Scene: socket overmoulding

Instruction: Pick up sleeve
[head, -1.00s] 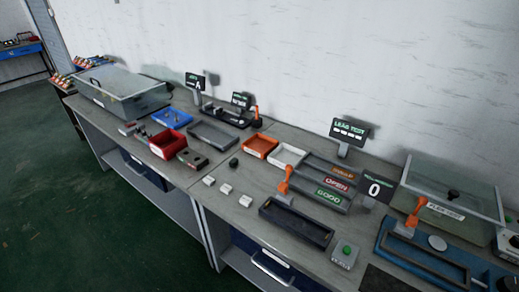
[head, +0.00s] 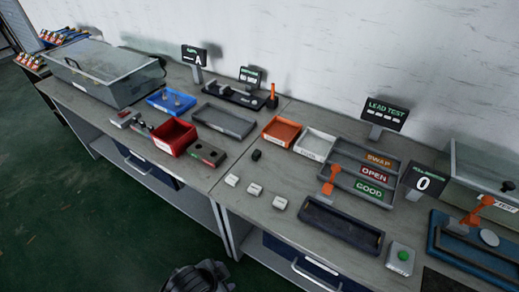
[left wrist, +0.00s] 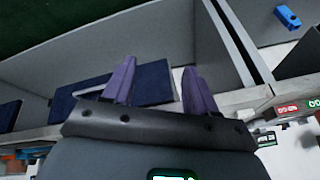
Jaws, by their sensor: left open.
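No part can be surely told as the sleeve. Candidates are small: two grey pieces in the blue bin (head: 157,106), a black piece (head: 256,155) on the bench, and three small white blocks (head: 255,188) in a row near the front edge. In the left wrist view my left gripper (left wrist: 159,64) is open, its two purple fingers apart with nothing between them. It is in front of the bench, facing the cabinets with blue drawers. In the head view a dark part of my arm (head: 200,278) shows at the bottom edge, fingers not visible. My right gripper is not seen for sure.
A red bin (head: 176,133) and grey tray (head: 224,112) stand around the blue bin. Orange (head: 281,124) and white (head: 314,137) bins, a dark tray (head: 341,218) and labelled trays stand to the right. A lidded glass box (head: 105,62) is at the left. Bare bench surrounds the white blocks.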

